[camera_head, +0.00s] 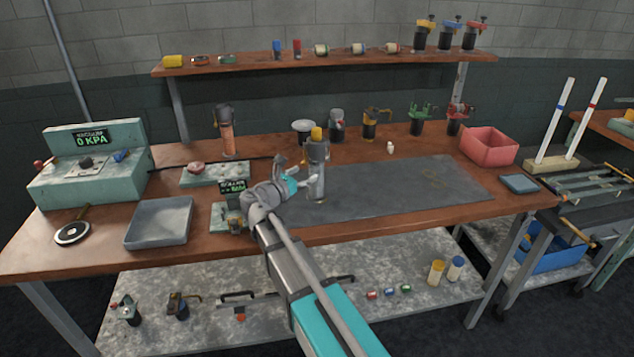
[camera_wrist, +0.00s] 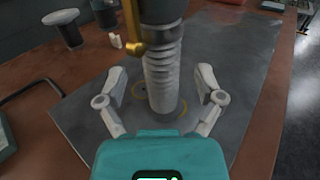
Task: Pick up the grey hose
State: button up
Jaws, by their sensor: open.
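The grey hose (camera_wrist: 160,85) is ribbed and upright in the wrist view, below a dark collar with a brass-coloured part beside it. In the head view the hose (camera_head: 318,184) stands on the dark mat, under a grey top with a yellow cap. My gripper (camera_head: 297,171) is open at the hose's left side. In the wrist view, my gripper's pale fingers (camera_wrist: 162,74) appear to left and right of the hose, with visible gaps. I cannot tell how far the hose lies between them in depth.
The dark mat (camera_head: 425,192) is mostly clear to the right. A pink bin (camera_head: 490,147) stands at the mat's far right. A grey tray (camera_head: 160,222) and a gauge box (camera_head: 90,184) are at left. Several clamped tools line the back, near an orange-brown tube (camera_head: 228,139).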

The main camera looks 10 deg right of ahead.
aim_at(312, 188)
jog(key=shift+f+b, duration=3.4)
jog(key=shift+f, duration=0.25)
jog(key=shift+w+d+r, duration=0.15)
jog(key=shift+w+d, duration=0.1)
jog(key=shift+d, duration=0.05)
jog(key=shift+w+d, duration=0.15)
jog(key=shift+d, duration=0.05)
jog(key=shift+x, duration=3.15)
jog(key=shift+c, duration=0.3)
jog(key=c, duration=1.1)
jog(key=shift+r+p, duration=0.15)
jog(key=shift+p, duration=0.15)
